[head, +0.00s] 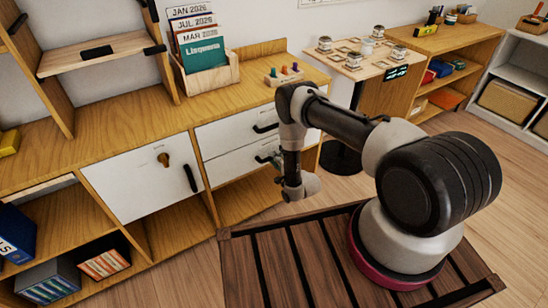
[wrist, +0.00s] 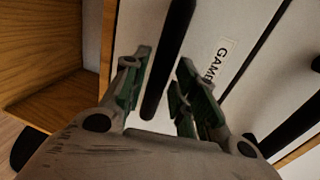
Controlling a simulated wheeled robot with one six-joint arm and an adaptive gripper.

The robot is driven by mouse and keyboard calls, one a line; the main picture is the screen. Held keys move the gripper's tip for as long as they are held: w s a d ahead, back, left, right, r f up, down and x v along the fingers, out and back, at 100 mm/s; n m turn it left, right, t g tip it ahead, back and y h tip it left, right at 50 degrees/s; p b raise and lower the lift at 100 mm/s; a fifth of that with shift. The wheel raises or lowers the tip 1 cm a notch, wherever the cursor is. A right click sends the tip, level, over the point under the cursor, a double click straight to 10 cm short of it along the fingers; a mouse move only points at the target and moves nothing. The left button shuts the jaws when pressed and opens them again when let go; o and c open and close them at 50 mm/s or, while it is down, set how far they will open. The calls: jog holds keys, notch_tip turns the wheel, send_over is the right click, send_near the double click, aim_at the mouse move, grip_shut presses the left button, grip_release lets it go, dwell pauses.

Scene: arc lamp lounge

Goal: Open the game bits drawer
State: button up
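The game bits drawer (wrist: 205,20) is a white front whose label, partly hidden, reads "GAM". In the head view it appears to be the lower of two white drawers (head: 226,170) in the wooden cabinet, and it looks closed. Its black bar handle (wrist: 166,62) runs between the two fingers of my gripper (wrist: 160,95). The fingers are open, one on each side of the handle, with gaps visible. In the head view my gripper (head: 277,162) is at the lower drawer's handle, mostly hidden by my wrist.
The upper white drawer (head: 225,133) has its own black handle (head: 265,128). An open shelf (head: 240,200) lies below. A small table (head: 352,60) with jars stands to the right.

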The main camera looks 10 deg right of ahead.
jog(key=shift+x, duration=1.1)
grip_shut()
jog(key=shift+d, duration=0.1)
